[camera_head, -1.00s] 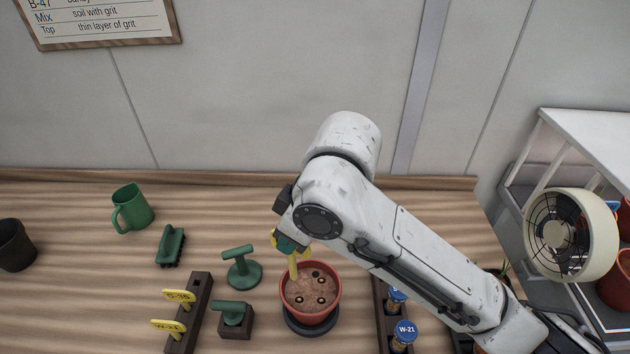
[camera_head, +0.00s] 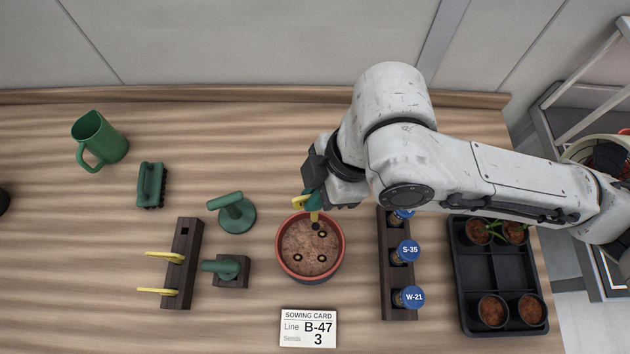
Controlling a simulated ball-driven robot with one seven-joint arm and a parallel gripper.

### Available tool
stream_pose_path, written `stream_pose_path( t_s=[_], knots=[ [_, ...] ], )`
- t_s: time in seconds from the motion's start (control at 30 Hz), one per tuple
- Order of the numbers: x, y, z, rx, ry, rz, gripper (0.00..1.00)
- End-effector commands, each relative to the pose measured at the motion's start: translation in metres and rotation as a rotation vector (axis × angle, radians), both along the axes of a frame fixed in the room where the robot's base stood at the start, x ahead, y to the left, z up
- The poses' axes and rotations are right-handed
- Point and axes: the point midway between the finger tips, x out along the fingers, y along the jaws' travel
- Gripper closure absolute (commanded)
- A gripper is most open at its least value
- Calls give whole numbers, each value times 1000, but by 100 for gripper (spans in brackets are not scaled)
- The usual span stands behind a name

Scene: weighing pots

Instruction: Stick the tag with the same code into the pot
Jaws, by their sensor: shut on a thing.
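The terracotta pot (camera_head: 281,262) stands in the middle of the bench, filled with brown soil that has several dark spots on it. My gripper (camera_head: 312,200) is over the pot's back rim, shut on a yellow tag (camera_head: 314,215). The tag points down at the soil near the back of the pot; I cannot tell whether its tip is in the soil. Its code is hidden from this view. The sowing card (camera_head: 308,328) in front of the pot reads Line B-47, Seeds 3. Two other yellow tags (camera_head: 165,256) stand in the dark tag rack (camera_head: 185,235) on the left.
Green tools (camera_head: 235,212) stand between rack and pot. A green brush (camera_head: 152,185) and green jug (camera_head: 100,140) are further left. Right of the pot are a dark rack (camera_head: 397,275) of blue-capped vials marked S-35 and W-21, and a black tray (camera_head: 488,328) with small pots.

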Motion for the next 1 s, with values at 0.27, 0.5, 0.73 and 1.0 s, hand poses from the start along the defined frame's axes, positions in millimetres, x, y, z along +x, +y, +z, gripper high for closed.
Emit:
stream_pose_path(
  t_s=[0.27, 0.5, 0.73, 1.0],
  knots=[
    [0, 0, -25, -2, 0, 0, 100],
    [0, 0, -41, -1, -1, -1, 100],
    [0, 0, -44, -1, -1, 0, 100],
    [0, 0, -43, -1, -1, -1, 100]
  ],
)
